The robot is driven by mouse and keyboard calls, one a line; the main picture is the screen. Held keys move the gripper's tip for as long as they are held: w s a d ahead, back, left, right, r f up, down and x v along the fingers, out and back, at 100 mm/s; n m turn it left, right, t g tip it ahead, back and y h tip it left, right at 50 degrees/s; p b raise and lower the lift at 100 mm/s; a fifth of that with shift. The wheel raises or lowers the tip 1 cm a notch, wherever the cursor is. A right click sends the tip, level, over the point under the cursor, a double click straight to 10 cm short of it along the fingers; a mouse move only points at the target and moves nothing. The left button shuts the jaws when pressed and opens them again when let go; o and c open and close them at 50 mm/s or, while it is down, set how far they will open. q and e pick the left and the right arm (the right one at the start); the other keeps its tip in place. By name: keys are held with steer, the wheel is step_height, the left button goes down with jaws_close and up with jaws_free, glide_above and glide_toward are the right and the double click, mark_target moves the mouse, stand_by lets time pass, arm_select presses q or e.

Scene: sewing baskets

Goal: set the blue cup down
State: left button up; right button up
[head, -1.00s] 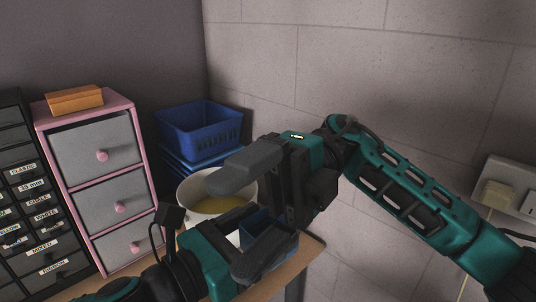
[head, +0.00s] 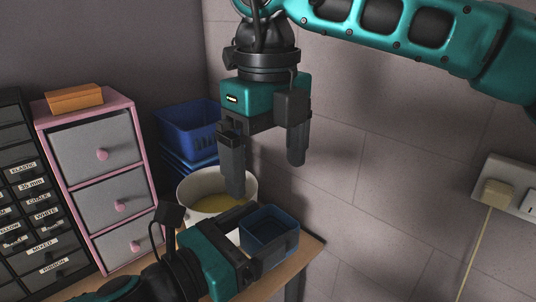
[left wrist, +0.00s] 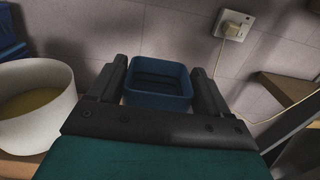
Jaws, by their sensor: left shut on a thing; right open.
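The blue cup (head: 270,226) is a square, open-topped container, upright and apparently empty inside. My left gripper (head: 262,238) is shut on it, with one finger along each side; the left wrist view shows the cup (left wrist: 160,88) between both fingers. It is over the right end of the wooden table (head: 307,252); whether its base touches the tabletop is hidden. My right gripper (head: 266,178) is open and empty, pointing down above the cup, with its left finger in front of the white bowl's rim.
A white bowl (head: 184,196) with yellow contents stands just behind my left gripper. Stacked blue baskets (head: 190,128) stand behind it. A pink-framed drawer unit (head: 97,188) with an orange block (head: 75,98) on top is at left, beside a dark labelled cabinet (head: 30,190). A wall socket (head: 510,190) is at right.

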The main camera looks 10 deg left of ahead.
glide_toward(268, 226)
steer(key=s+f, duration=0.1)
steer(key=f, duration=0.1)
steer(key=s+f, duration=0.1)
steer(key=f, duration=0.1)
steer(key=s+f, duration=0.2)
steer(key=shift+d+f, duration=0.1)
steer(key=shift+d, duration=0.2)
steer(key=shift+c, duration=0.2)
steer(key=c, duration=0.9)
arm_select(q)
steer(key=o, duration=1)
